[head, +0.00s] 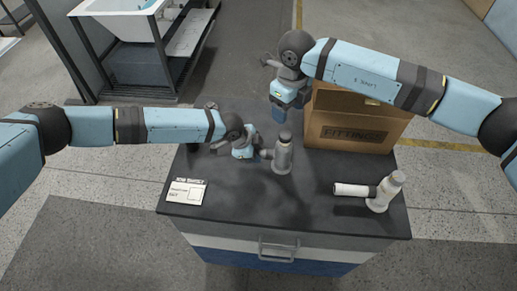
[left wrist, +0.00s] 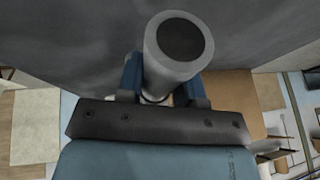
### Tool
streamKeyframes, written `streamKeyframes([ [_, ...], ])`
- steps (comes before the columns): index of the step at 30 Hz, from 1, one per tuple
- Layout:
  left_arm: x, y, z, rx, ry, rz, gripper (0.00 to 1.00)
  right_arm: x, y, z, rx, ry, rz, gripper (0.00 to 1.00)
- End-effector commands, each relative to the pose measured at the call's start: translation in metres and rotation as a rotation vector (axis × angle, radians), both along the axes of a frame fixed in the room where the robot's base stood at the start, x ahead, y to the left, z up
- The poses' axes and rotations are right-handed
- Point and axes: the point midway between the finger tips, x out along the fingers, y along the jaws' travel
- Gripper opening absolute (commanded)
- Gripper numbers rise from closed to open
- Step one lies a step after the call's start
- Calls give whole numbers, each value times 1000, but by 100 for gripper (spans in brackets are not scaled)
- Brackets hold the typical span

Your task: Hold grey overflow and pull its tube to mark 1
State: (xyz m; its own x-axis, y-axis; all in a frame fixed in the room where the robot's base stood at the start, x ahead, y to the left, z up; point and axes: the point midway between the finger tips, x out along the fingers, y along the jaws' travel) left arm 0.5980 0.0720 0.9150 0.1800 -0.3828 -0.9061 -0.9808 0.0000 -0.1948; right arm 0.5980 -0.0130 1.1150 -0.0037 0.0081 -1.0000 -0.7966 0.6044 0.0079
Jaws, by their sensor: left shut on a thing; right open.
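The grey overflow (head: 282,158) stands upright near the middle of the dark bench top, with a dark top end. My left gripper (head: 264,154) comes at it from the left and is shut on it. In the left wrist view the grey overflow (left wrist: 172,68) sits between the two blue fingers of my left gripper (left wrist: 162,82). I cannot make out its tube or any marks, as the gripper hides part of it. My right gripper (head: 278,116) is open, pointing down above and behind the overflow, apart from it.
A white overflow (head: 380,197) with a white tube (head: 354,189) lying to its left is at the right of the bench (head: 240,210). A cardboard box (head: 350,135) marked FITTINGS stands at the back right. A card (head: 187,192) lies at the front left. The front middle is clear.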

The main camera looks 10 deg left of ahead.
Motion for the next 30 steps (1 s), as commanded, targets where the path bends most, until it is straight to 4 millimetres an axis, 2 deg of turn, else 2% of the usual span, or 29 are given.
streamKeyframes([
  [4, 0, 0, 0, 0, 0, 0, 6, -13, 11, -15, 103, 64, -74, 65],
  [8, 0, 0, 0, 0, 0, 0, 6, -37, 32, -33, 304, 204, -247, 65],
  [13, 0, 0, 0, 0, 0, 0, 6, -63, 57, -46, 603, 476, -594, 65],
  [17, 0, 0, 0, 0, 0, 0, 6, -71, 62, -48, 791, 714, -893, 65],
  [20, 0, 0, 0, 0, 0, 0, 6, -70, 56, -50, 913, 907, -1132, 65],
  [23, 0, 0, 0, 0, 0, 0, 6, -64, 41, -55, 1018, 1108, -1381, 65],
  [30, 0, 0, 0, 0, 0, 0, 6, -47, -19, -80, 1187, 1546, -1904, 65],
])
